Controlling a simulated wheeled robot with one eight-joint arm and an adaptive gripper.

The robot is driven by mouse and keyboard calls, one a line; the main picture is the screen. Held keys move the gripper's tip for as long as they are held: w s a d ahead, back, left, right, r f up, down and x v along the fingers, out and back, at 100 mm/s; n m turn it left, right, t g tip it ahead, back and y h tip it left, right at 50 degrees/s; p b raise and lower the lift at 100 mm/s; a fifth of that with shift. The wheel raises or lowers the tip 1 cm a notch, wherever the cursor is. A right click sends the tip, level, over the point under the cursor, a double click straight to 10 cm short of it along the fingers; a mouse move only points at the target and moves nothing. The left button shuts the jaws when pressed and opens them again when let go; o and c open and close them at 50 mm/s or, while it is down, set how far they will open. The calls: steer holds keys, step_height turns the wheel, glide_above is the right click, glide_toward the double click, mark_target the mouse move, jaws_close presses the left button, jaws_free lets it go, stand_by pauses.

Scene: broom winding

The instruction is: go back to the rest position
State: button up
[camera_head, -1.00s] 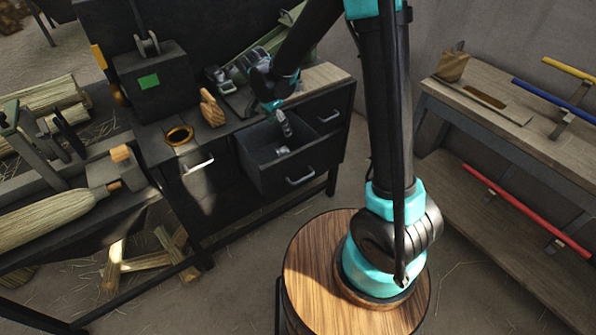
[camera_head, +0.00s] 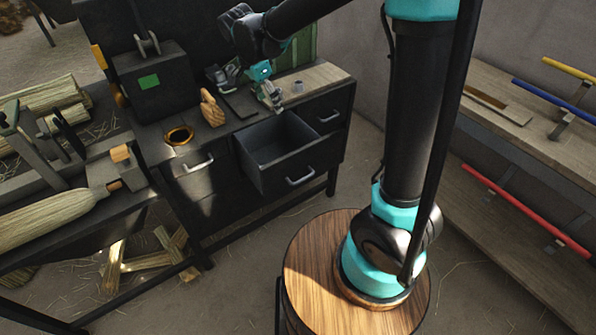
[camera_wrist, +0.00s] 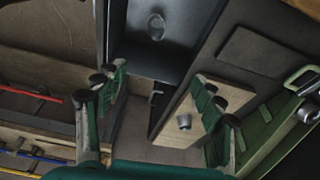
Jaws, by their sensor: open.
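My gripper (camera_head: 270,97) is above the workbench top, behind the open drawer (camera_head: 299,160), with its fingers pointing down. In the wrist view my gripper (camera_wrist: 160,100) shows its green fingers spread wide, with nothing held between them. A small grey metal cup (camera_head: 298,86) stands on the light wooden board (camera_head: 325,75), to the right of the fingers and apart from them. The cup also shows in the wrist view (camera_wrist: 184,121). The drawer looks empty in the head view.
A shelf with coloured handles (camera_head: 545,94) is at the right.

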steer(key=shift+a+r, duration=0.1)
steer(key=shift+r, duration=0.15)
steer(key=s+d+f+n+y, duration=0.1)
steer(key=s+d+f+n, duration=0.1)
steer(key=d, duration=0.5)
steer(key=s+d+f+n, duration=0.1)
steer(key=s+d+n, duration=0.15)
steer(key=d, duration=0.55)
steer(key=s+d+f+n+t, duration=0.1)
steer(key=s+d+f+n, duration=0.1)
steer(key=s+d, duration=0.3)
steer(key=s+d+f+n+t+y, duration=0.1)
steer(key=s+d+f+n, duration=0.2)
steer(key=s+d+f, duration=0.2)
steer(key=s+d, duration=0.1)
steer(key=s, duration=0.1)
steer(key=shift+s+d+n, duration=0.3)
steer(key=shift+n, duration=0.05)
steer(key=shift+r, duration=0.1)
